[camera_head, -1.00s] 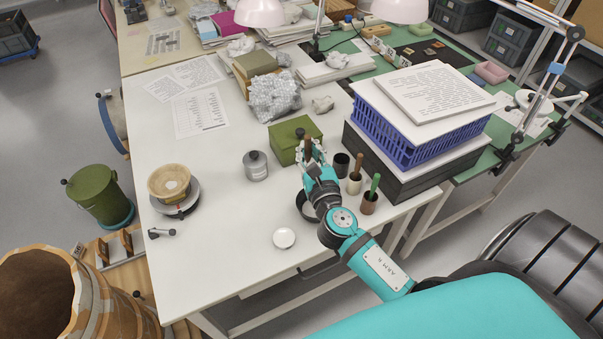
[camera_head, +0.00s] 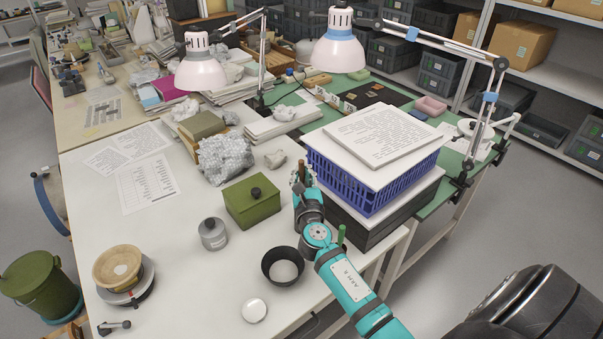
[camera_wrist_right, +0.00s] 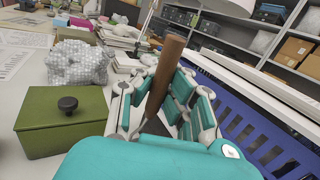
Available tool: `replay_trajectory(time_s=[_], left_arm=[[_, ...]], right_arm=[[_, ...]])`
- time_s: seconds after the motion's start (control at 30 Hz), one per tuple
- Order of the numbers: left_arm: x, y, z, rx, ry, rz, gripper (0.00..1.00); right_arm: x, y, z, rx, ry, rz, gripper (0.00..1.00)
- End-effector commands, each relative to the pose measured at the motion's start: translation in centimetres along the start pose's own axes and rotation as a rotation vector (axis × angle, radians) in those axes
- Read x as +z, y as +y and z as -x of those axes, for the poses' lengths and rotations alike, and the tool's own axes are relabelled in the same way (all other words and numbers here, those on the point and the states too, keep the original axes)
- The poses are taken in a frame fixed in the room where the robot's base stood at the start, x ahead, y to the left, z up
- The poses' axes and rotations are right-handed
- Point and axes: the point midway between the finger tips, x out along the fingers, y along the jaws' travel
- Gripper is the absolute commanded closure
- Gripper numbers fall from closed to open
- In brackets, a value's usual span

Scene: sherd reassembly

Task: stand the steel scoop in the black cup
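My right gripper (camera_head: 299,187) is shut on a brown wooden handle, which I take to be the scoop's (camera_head: 301,172). The handle (camera_wrist_right: 168,68) stands up, tilted, between the fingers in the right wrist view. The scoop's steel end is mostly hidden by the fingers and wrist. The gripper is over the table, between the green box and the blue basket. My left gripper is not in view.
The green lidded box (camera_head: 252,201) is left of the gripper. The blue basket (camera_head: 368,180) with papers stands close on its right. A green handle (camera_head: 341,234) shows beside my arm. A grey canister (camera_head: 213,234) stands farther left.

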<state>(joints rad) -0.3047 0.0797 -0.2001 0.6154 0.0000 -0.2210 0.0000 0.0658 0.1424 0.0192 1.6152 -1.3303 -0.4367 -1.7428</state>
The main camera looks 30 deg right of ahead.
Motion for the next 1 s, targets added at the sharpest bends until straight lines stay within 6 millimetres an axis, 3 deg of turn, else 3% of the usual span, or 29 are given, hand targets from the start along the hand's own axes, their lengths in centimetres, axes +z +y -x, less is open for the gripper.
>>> replay_trajectory(time_s=[0.1,1.0], left_arm=[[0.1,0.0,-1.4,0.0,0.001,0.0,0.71],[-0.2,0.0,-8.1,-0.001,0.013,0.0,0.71]], right_arm=[[-1.4,0.1,0.1,0.0,0.0,-0.001,1.0],[-8.5,0.3,0.5,0.0,0.0,0.002,1.0]])
